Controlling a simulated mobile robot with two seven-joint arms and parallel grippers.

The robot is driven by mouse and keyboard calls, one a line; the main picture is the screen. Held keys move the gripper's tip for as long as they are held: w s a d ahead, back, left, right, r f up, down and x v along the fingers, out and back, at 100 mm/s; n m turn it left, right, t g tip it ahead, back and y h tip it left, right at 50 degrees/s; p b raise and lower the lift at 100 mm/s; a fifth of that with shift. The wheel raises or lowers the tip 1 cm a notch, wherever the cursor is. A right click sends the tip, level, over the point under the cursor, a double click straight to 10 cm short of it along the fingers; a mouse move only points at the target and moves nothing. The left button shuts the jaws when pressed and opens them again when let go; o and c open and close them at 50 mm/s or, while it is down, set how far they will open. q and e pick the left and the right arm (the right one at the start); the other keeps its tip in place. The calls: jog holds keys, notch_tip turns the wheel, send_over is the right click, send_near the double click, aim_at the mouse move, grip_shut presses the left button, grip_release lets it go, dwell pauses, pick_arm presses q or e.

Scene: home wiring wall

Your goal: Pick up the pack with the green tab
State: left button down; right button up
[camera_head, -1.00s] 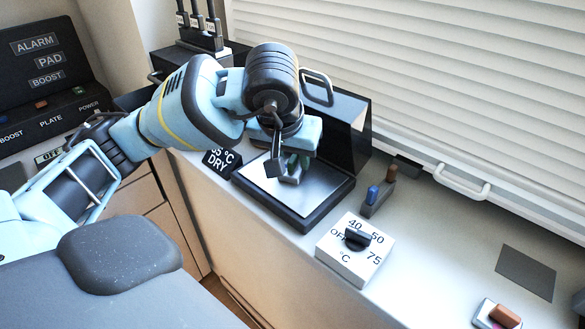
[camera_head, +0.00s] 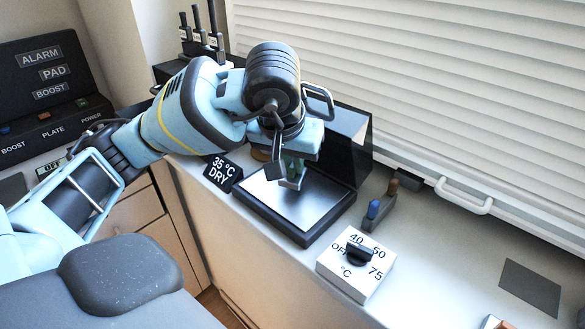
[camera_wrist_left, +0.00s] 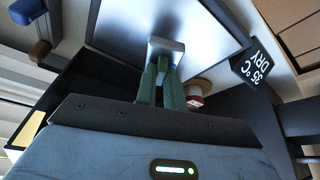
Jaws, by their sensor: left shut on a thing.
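My left gripper (camera_head: 291,168) points down over the silver plate (camera_head: 318,202) in its black frame. It is shut on a small grey pack (camera_head: 292,183), which shows at the fingertips in the left wrist view (camera_wrist_left: 166,45). Green shows along the two fingers just behind the pack; I cannot tell a separate green tab from them. The pack is over the plate, and I cannot tell for sure whether it is clear of the surface. My right gripper is not in view.
A "35 °C DRY" sign (camera_head: 220,173) stands left of the plate. A black upright panel (camera_head: 345,140) stands behind it. A dial box (camera_head: 356,263) and a holder with blue and brown knobs (camera_head: 378,211) are to the right. A round red-and-white thing (camera_wrist_left: 196,96) is near the fingers.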

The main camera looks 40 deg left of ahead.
aim_at(295, 179)
pick_arm(q)
jog(key=shift+r, duration=0.75)
jog(key=s+d, duration=0.1)
jog(key=s, duration=0.1)
jog(key=shift+s+d+r, duration=0.15)
jog(key=shift+s+d, duration=0.15)
jog(key=shift+d, duration=0.05)
jog(key=s+d+r+p, duration=0.1)
jog(key=s+d+p, duration=0.5)
jog(key=s, duration=0.5)
jog(key=shift+d+r, duration=0.15)
jog(key=shift+d, duration=0.3)
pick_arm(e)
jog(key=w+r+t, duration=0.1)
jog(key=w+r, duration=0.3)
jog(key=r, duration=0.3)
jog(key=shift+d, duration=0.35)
pick_arm(q)
jog(key=shift+w, duration=0.1)
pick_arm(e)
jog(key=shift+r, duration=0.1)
